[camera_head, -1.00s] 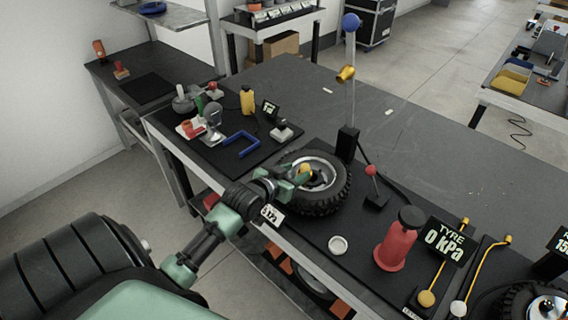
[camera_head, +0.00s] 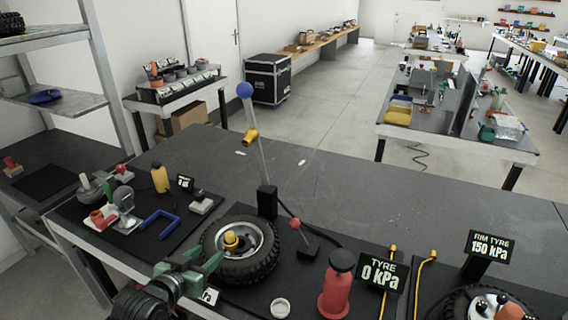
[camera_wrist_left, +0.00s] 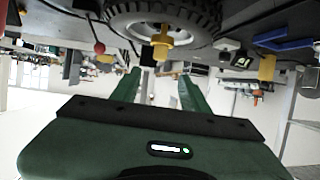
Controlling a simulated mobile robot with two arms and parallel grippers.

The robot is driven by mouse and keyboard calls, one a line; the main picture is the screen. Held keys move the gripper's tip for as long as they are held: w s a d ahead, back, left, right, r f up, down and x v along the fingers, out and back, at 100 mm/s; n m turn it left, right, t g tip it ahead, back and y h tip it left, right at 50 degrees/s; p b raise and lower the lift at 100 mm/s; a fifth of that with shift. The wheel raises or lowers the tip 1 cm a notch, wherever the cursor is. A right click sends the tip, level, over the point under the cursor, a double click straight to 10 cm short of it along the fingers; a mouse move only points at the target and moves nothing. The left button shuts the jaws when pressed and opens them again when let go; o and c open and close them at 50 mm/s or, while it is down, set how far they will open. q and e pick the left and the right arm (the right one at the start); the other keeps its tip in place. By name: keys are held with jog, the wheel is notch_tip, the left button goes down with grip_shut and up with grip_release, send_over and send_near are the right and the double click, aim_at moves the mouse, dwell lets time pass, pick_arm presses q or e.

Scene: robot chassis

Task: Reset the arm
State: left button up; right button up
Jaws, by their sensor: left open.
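My left gripper (camera_head: 212,270) is at the near-left edge of the black tyre (camera_head: 262,268), which lies flat on the bench. Its green fingers are open and empty; they also show apart in the left wrist view (camera_wrist_left: 160,82). A yellow knob-like part (camera_head: 231,240) sits at the hub of the wheel, clear of the fingers. In the wrist view, which looks upside down, this yellow part (camera_wrist_left: 162,40) hangs in front of the fingers with a gap. My right gripper is in neither view.
A red pump-like object (camera_head: 336,290) and a "TYRE 0 kPa" sign (camera_head: 382,274) stand right of the tyre. A blue-topped lever (camera_head: 260,150) rises behind it. A blue bracket (camera_head: 158,222) and small tools lie left. The back of the bench (camera_head: 370,195) is mostly clear.

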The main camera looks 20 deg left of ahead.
pick_arm(q)
jog(key=s+d+f+m+g, duration=0.1)
jog(key=s+d+f+g, duration=0.2)
jog(key=s+d, duration=0.3)
jog(key=s+d+f+m+g+h, duration=0.1)
jog(key=s+d+f+g, duration=0.2)
jog(key=s+d, duration=0.35)
jog(key=s+d+f+m+g, duration=0.1)
jog(key=s+d+f+g, duration=0.3)
jog(key=s, duration=0.5)
notch_tip(320, 180, down, 24)
jog(key=s+g, duration=0.1)
jog(key=s+a+f+g, duration=0.1)
jog(key=s+a+f, duration=0.2)
jog(key=s+f, duration=1.5)
jog(key=shift+f, duration=0.3)
jog(key=shift+a, duration=0.1)
